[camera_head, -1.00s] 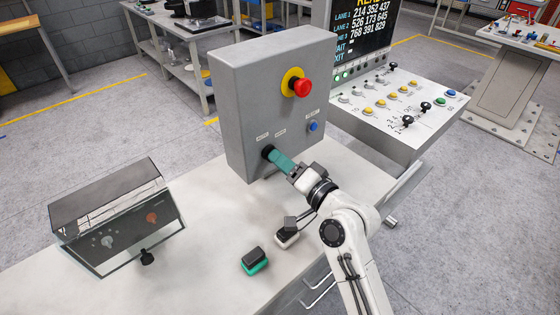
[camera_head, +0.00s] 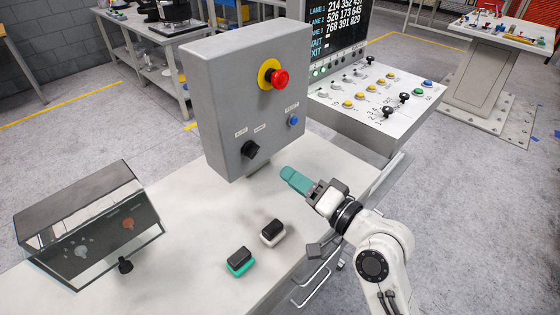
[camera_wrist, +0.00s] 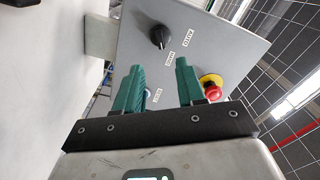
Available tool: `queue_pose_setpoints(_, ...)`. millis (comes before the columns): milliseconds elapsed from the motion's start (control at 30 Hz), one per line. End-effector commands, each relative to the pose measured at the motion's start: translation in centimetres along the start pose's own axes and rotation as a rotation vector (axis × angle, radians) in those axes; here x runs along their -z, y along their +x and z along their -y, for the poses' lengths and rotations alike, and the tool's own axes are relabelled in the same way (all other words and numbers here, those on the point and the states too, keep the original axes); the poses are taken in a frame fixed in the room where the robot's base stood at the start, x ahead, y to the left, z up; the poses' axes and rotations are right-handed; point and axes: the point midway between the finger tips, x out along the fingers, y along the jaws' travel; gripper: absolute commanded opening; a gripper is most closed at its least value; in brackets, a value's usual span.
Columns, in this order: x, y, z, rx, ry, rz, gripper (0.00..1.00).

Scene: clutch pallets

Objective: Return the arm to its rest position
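My gripper (camera_head: 288,175) has teal fingers and hangs in front of the grey control box (camera_head: 213,95), over the white bench. It is clear of the box's black rotary knob (camera_head: 250,149). In the wrist view the two fingers of my gripper (camera_wrist: 159,67) stand apart with nothing between them. Beyond them the knob (camera_wrist: 160,36) shows on the box face, with a gap to the fingers. My arm reaches in from the lower right, bent at the elbow.
A black-and-green block (camera_head: 240,262) and a black-and-white block (camera_head: 272,233) rest on the bench (camera_head: 190,235) near my arm. A clear-lidded box (camera_head: 90,235) stands left. A button console (camera_head: 365,105) stands behind right. The box carries a red emergency button (camera_head: 279,78).

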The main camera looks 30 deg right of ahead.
Motion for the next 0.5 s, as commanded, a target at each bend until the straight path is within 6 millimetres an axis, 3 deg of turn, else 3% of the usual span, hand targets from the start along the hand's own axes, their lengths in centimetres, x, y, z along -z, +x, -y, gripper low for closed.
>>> queue_pose_setpoints(267, -0.8, -0.2, -0.6, -0.035, -0.04, 0.033, 0.39)
queue_pose_setpoints(367, -2.9, -1.3, -2.5, -0.137, -0.156, 0.125, 0.39)
queue_pose_setpoints(500, -6.8, -5.0, -6.9, -0.369, -0.405, 0.352, 0.39)
